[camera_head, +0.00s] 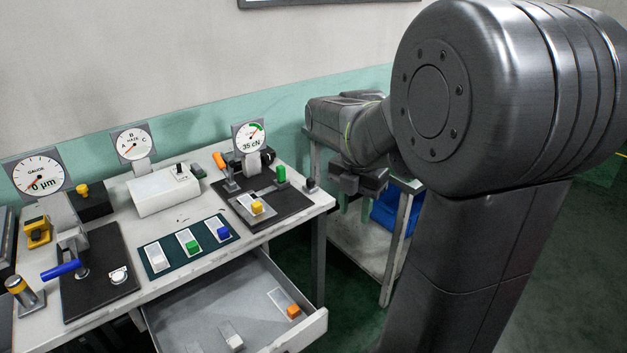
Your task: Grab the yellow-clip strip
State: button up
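The strip with the yellow clip (257,208) lies on the black-based device (284,210) at the right end of the worktable. Its pale body reaches up and left from the clip, on the device's plate. My gripper (356,207) hangs to the right of the worktable, in front of a low cart, well apart from the strip. Its two fingers point down with a gap between them, and nothing shows in the gap.
A dark mat (172,264) holds strips with white, green and blue clips. The open drawer (180,309) below holds orange-clip and white-clip strips. A black device with a blue handle (61,269) stands left. A cart (345,242) carries a blue bin (388,214).

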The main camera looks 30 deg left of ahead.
aim_at(255, 208)
jog(key=i+u, duration=0.2)
jog(key=i, duration=0.2)
jog(key=i+l+u, duration=0.15)
jog(key=i, duration=0.25)
jog(key=i+u, duration=0.2)
jog(key=u, duration=0.25)
jog(key=i+u, duration=0.2)
jog(key=u, duration=0.25)
jog(key=i+l+u, duration=0.15)
jog(key=u, duration=0.3)
jog(key=i+l+u, duration=0.2)
jog(key=u, duration=0.2)
jog(key=i+l+u, duration=0.25)
jog(key=u, duration=0.15)
